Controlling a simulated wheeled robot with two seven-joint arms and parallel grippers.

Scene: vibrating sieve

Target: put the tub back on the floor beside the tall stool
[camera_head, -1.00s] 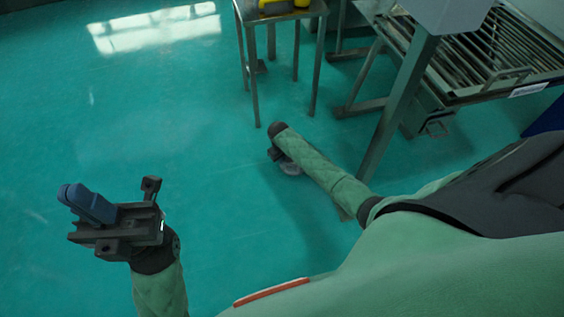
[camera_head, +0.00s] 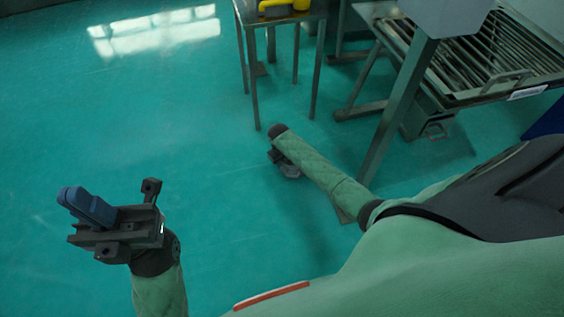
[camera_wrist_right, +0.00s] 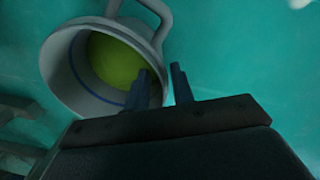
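The tub is a pale grey-white vessel (camera_wrist_right: 62,72) with a handle and a yellow-green inside, filling the upper left of the right wrist view.
A yellow object (camera_head: 285,6) lies on the stool. The sieve frame (camera_head: 400,105) with its barred deck (camera_head: 500,50) stands at the right, its leg close to my right arm. The teal floor (camera_head: 130,110) is clear at the left.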

